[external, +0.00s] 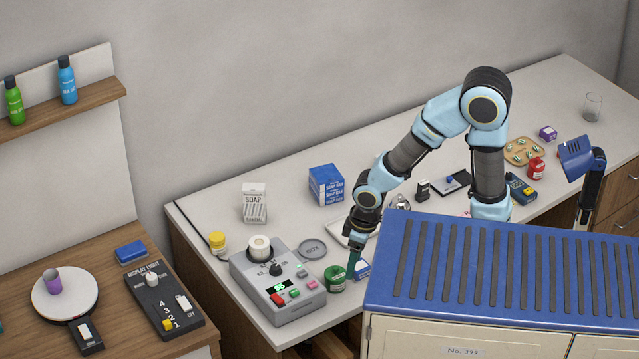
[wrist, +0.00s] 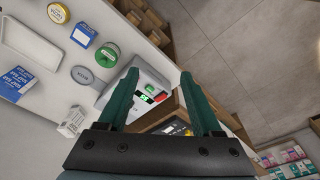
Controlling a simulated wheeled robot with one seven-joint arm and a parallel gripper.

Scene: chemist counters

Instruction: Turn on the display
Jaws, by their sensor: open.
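The black control box lettered "DISPLAY LIGHT" (external: 150,303) lies on the wooden counter at lower left. It bears a pale knob (external: 152,279), a white rocker switch (external: 183,304) near the word "OFF", the numbers 4 to 1 and a yellow piece (external: 168,325). What looks like part of this box shows in the wrist view (wrist: 178,129), mostly hidden behind my gripper. My gripper (wrist: 158,74) is open and empty, its green fingers wide apart. In the external view it points down over the white counter, right of the grey machine and well away from the black box.
The grey machine (external: 250,284) with a lit green readout stands left of my gripper. A green tin (external: 336,280) and a blue box (external: 362,268) are close by it. A white turntable (external: 70,311) holds a purple cup (external: 54,284). A gap separates the two counters.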

